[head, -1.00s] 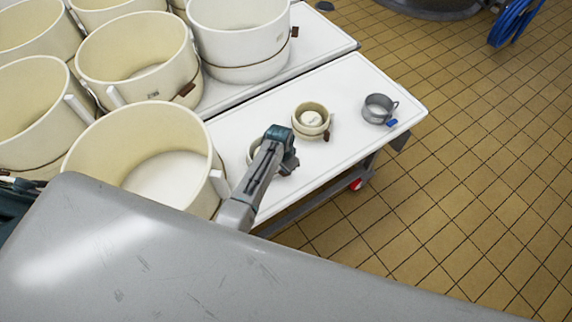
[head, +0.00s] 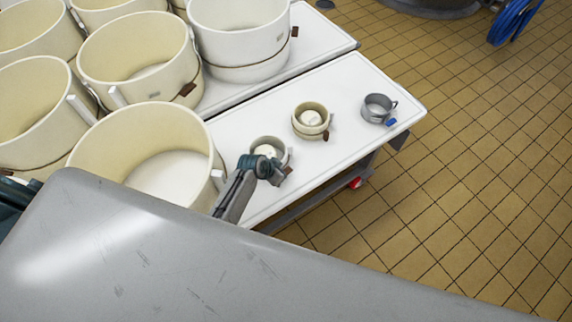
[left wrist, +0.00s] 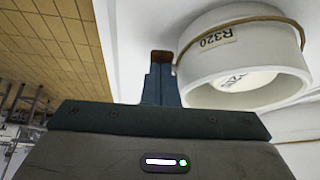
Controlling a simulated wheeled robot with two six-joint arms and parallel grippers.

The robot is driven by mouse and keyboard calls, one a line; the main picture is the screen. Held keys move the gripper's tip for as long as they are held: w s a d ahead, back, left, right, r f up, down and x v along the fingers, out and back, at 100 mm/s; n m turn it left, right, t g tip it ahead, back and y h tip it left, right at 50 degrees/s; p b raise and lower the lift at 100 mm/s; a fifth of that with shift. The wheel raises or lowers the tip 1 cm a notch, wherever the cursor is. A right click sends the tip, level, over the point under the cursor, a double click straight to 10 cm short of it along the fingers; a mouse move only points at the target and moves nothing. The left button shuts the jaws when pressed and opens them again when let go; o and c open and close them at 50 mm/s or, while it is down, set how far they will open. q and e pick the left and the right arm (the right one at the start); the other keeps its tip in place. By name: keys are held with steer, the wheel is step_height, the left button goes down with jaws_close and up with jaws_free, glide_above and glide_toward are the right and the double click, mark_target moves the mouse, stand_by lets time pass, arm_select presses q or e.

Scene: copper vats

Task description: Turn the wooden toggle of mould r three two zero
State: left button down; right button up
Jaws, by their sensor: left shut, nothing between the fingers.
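Mould R320 (left wrist: 243,72) is a small white round mould with a tan cord around it and a black R320 label, in the left wrist view. In the head view it is the small mould (head: 283,147) at the near end of the white table, partly hidden by my arm. Its brown wooden toggle (left wrist: 161,57) sits at the cord's left end; it also shows in the head view (head: 287,171). My left gripper (left wrist: 160,78) is shut and empty, its fingertips right at the toggle. I cannot tell whether they touch. My right gripper is not in view.
Another small cream mould (head: 310,118) and a grey metal cup (head: 377,109) with a blue tag stand farther along the white table (head: 350,80). Large cream moulds (head: 135,60) crowd the left. A grey smooth surface (head: 200,260) fills the foreground. Tiled floor lies open at right.

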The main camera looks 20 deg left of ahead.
arm_select(q)
steer(key=shift+s+a+f, duration=0.1)
steer(key=shift+s+f, duration=0.15)
steer(key=shift+s, duration=0.1)
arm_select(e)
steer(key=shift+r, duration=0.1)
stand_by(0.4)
arm_select(q)
steer(key=shift+w, duration=0.1)
